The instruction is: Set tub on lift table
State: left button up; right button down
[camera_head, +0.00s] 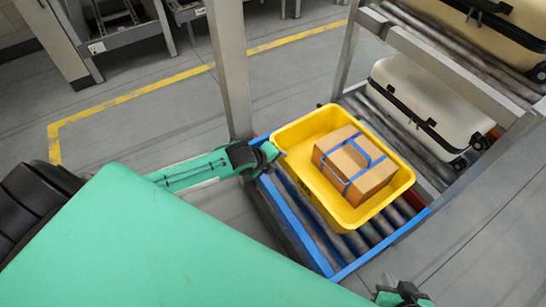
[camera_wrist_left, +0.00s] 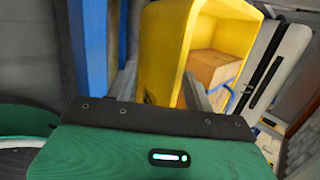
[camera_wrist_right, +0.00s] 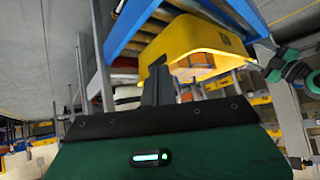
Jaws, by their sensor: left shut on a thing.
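The yellow tub (camera_head: 335,205) is over the blue-framed roller table (camera_head: 330,262), with a cardboard box (camera_head: 352,165) strapped in blue inside it. I cannot tell whether its underside touches the rollers. My left gripper (camera_head: 272,152) is at the tub's left rim. In the left wrist view its fingers (camera_wrist_left: 160,92) are on both sides of the yellow wall (camera_wrist_left: 160,55), shut on it. My right gripper (camera_head: 402,297) is at the bottom edge of the head view, apart from the tub. Its fingers (camera_wrist_right: 158,85) look together and empty in the right wrist view, where the tub (camera_wrist_right: 195,38) shows beyond.
A cream suitcase (camera_head: 430,100) lies on rollers right behind the table, and another (camera_head: 505,20) is on the upper level. A grey post (camera_head: 230,70) stands close to my left gripper. A yellow floor line (camera_head: 130,95) crosses open floor at left.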

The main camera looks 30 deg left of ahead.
pick_arm(q)
jog(key=p+v, duration=0.3)
jog(key=v, duration=0.8)
jog(key=s+d+n, duration=0.8)
jog(key=n, duration=0.1)
jog(key=s+r+n+g+y, duration=0.1)
jog(key=s+n+g, duration=0.2)
jog(key=s+n, duration=0.7)
jog(key=shift+s+r+n, duration=0.15)
jog(key=shift+r+n, duration=0.05)
jog(key=shift+n, duration=1)
pick_arm(e)
jog(key=s+d+r+g+h, duration=0.1)
jog(key=s+d+g+h, duration=0.1)
jog(key=d, duration=0.3)
jog(key=shift+s+d+r+m+g, duration=0.2)
jog(key=shift+s+m+g, duration=0.2)
jog(key=shift+s+g, duration=0.5)
jog(key=shift+w+a, duration=0.15)
